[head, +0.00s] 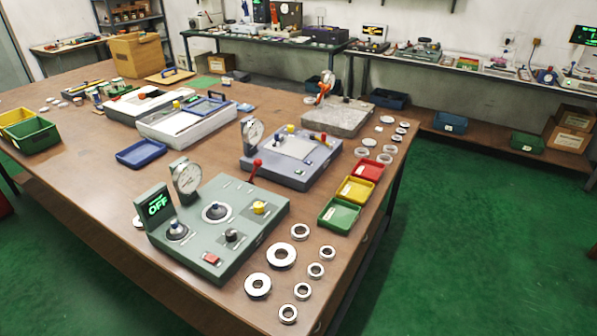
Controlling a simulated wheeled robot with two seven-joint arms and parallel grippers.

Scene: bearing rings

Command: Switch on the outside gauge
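A grey-green gauge station (217,225) stands at the near part of the brown table. Its small screen (158,206) shows "OFF" in green. No label that I can read tells which one is the outside gauge. Neither of my grippers is in view.
Several metal rings (281,256) lie right of the grey-green station. Green (339,214), yellow (355,190) and red (368,169) trays line the right edge. A blue tray (141,153) lies behind left. The near left of the table (90,205) is clear.

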